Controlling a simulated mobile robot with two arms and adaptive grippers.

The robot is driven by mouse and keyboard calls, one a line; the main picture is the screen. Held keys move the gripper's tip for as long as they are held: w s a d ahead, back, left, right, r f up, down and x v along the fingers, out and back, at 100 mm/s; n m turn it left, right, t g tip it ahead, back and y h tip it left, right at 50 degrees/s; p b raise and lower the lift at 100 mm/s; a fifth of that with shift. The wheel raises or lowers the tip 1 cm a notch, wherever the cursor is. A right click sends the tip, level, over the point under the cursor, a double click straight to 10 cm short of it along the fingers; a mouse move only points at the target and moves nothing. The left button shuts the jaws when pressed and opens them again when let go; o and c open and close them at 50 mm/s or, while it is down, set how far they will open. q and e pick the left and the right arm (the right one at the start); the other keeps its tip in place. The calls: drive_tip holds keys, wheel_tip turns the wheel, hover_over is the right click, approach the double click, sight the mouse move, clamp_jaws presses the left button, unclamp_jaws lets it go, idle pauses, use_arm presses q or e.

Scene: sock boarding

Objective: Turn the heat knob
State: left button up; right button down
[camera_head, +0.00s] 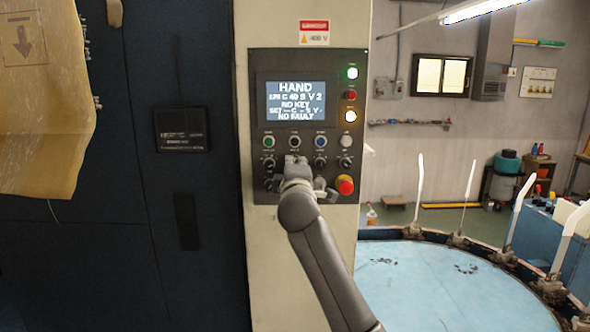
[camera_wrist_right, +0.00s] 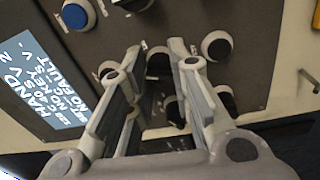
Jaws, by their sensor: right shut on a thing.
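The dark control panel (camera_head: 259,100) with a lit screen (camera_head: 295,104) is on the cream column in the head view. Below its buttons are rows of black knobs, such as a left knob (camera_head: 268,163) and a right knob (camera_head: 320,163). My right gripper (camera_head: 296,163) is at the panel between these two and covers what it holds. In the right wrist view, the right gripper (camera_wrist_right: 155,60) has its fingers on both sides of a dark knob (camera_wrist_right: 158,64), shut on it. The knob labels are too small to read. My left gripper is not in view.
A red emergency stop button (camera_head: 345,185) is just right of my right wrist. More knobs (camera_wrist_right: 217,46) stand close to the fingers in the wrist view. A pale blue round table (camera_head: 430,285) with upright white forms is at the lower right.

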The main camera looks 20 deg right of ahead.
drive_tip(key=c, duration=1.3)
unclamp_jaws()
drive_tip(key=shift+f, duration=0.1)
drive_tip(key=shift+s, duration=0.15)
drive_tip(key=v, duration=1.1)
drive_tip(key=shift+s+a, duration=0.1)
drive_tip(key=shift+s, duration=0.3)
